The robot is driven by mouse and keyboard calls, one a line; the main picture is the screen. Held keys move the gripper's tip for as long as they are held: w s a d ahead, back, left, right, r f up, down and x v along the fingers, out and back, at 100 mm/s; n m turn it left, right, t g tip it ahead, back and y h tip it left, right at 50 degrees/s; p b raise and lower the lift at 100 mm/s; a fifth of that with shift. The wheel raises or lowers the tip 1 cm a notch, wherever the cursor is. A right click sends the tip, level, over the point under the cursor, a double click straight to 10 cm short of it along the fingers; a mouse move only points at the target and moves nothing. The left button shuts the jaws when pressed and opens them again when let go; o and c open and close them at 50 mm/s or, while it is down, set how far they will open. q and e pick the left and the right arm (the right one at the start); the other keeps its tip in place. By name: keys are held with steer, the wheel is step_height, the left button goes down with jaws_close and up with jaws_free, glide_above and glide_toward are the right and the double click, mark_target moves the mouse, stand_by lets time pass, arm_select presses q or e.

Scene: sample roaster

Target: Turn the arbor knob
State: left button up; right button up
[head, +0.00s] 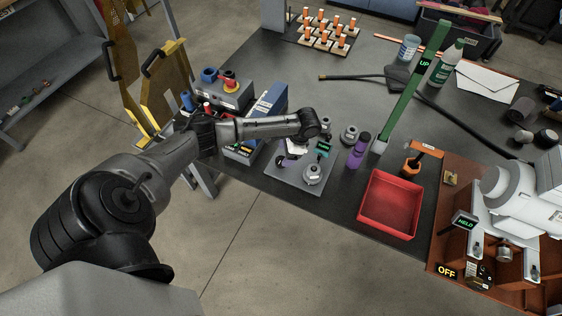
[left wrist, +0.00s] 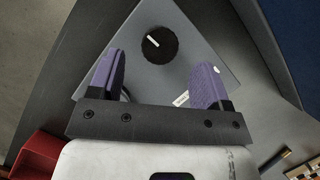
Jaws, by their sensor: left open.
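A round black knob (left wrist: 156,46) with a white pointer line sits on a grey panel (left wrist: 185,82) in the left wrist view. The frames do not show whether it is labelled as the arbor knob. My left gripper (left wrist: 157,80) is open, its two purple fingertips spread to the left and right, with nothing visible between them. The knob appears just beyond the fingertips, in line with the gap; I see no contact. In the head view my left gripper (head: 291,157) hangs over the grey panel (head: 303,187), and my arm hides much of that panel. My right gripper is not in view.
A blue box (head: 270,100) stands behind my left wrist. A purple container (head: 358,152), a red tray (head: 390,205) and a green post marked UP (head: 410,90) stand right of the panel. A white machine (head: 525,195) is at far right.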

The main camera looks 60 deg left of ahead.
mark_target(281, 160)
arm_select(q)
steer(key=shift+b+x, duration=0.5)
steer(key=shift+x, duration=2)
steer(key=shift+r, duration=0.1)
steer(key=c, duration=0.9)
